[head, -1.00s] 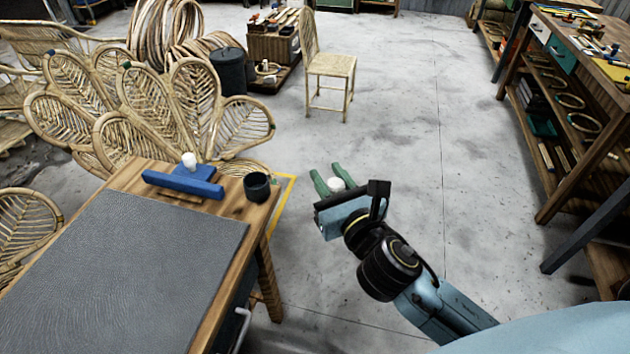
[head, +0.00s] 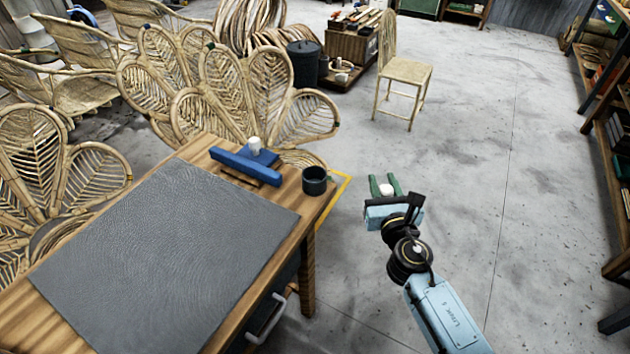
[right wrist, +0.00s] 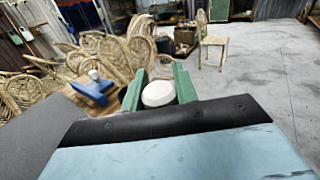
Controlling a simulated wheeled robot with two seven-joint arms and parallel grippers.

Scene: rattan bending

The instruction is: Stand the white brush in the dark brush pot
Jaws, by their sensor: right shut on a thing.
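The dark brush pot (head: 314,181) stands upright near the far right corner of the wooden table, and its mouth is open upward. My right gripper (head: 385,184) is off the table's right side, to the right of the pot and apart from it. Its green fingers are shut on the white brush (head: 387,190), of which only a rounded white end shows between them. The right wrist view also shows this white end (right wrist: 158,94) between the fingers; the rest of the brush is hidden. My left gripper is not in view.
The wooden table (head: 306,217) bears a dark grey mat (head: 170,250) and a blue block-like object (head: 240,168) with a white knob, left of the pot. Rattan chairs (head: 255,95) crowd behind the table. The floor right of my right arm is clear.

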